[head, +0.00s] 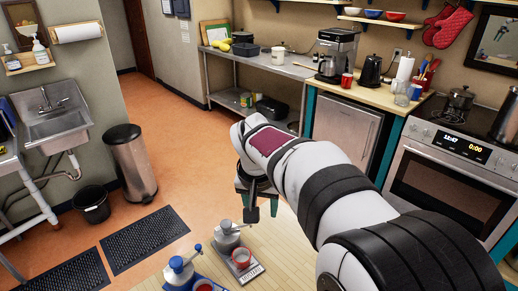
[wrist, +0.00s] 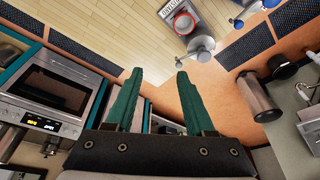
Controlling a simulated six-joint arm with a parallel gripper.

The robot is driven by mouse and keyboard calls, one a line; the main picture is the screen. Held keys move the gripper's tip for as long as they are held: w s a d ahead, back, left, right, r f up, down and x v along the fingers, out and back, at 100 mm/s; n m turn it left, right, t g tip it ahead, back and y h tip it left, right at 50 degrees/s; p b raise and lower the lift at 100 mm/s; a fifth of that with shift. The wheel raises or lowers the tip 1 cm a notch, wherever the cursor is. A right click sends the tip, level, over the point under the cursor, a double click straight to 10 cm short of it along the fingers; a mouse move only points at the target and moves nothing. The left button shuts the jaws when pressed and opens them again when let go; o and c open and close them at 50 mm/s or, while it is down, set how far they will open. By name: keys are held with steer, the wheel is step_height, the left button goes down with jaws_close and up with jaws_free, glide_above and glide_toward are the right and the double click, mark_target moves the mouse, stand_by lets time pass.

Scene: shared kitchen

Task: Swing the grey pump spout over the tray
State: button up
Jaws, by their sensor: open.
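The grey pump (head: 228,240) stands on the wooden surface, low in the head view, beside a small grey tray (head: 254,273) that holds a red cup (head: 241,256). In the wrist view the grey pump (wrist: 201,46) is at the top, right of centre, next to the tray (wrist: 170,7) and cup (wrist: 183,23). My gripper (head: 262,211) is open and empty, above and just right of the pump in the head view. Its green fingers (wrist: 156,73) are apart in the wrist view.
A second pump (head: 180,270) with blue parts stands left of the grey one, with another red cup (head: 204,285) near it. Dark floor mats (head: 145,238), a bin (head: 131,163), an oven (head: 445,185) and a counter (head: 370,94) stand around. Wood right of the tray is clear.

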steer(key=w+a+f+n+t, duration=0.1)
steer(key=w+a+f, duration=0.2)
steer(key=w+a, duration=0.25)
steer(key=x, duration=0.9)
steer(key=d+x, duration=0.1)
steer(key=x, duration=0.4)
steer(key=shift+w+f, duration=0.1)
steer(key=shift+w, duration=0.25)
jaws_close()
steer(key=shift+a, duration=0.1)
